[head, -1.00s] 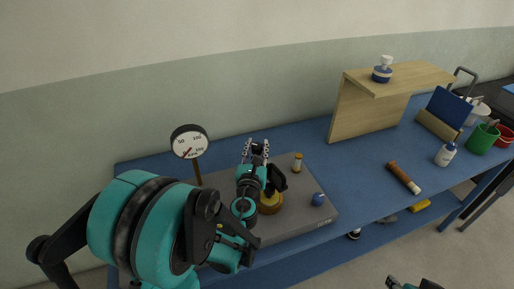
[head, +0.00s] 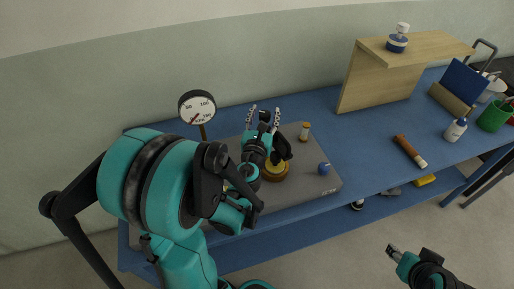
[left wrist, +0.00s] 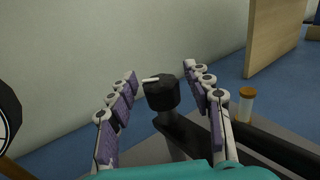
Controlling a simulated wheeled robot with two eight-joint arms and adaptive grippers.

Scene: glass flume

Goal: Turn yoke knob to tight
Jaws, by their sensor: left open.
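The yoke knob is a black knob (left wrist: 161,94) with a white pointer line on its top, on a dark post and arm. In the left wrist view it stands between the two finger rows of my left gripper (left wrist: 162,80), with visible gaps on both sides. The fingers are open and do not touch it. In the head view the left gripper (head: 264,113) is over the back of the grey base plate, with the knob (head: 265,116) between its fingertips. My right gripper (head: 393,251) is at the lower right, away from the bench; its jaw state is unclear.
A round gauge (head: 197,106) stands left of the knob. An orange-capped vial (head: 304,132), a blue knob (head: 324,168) and a brass base (head: 275,171) are on the plate (head: 300,190). A wooden shelf (head: 375,80) stands farther right. Blue bench top (head: 355,150) is clear between.

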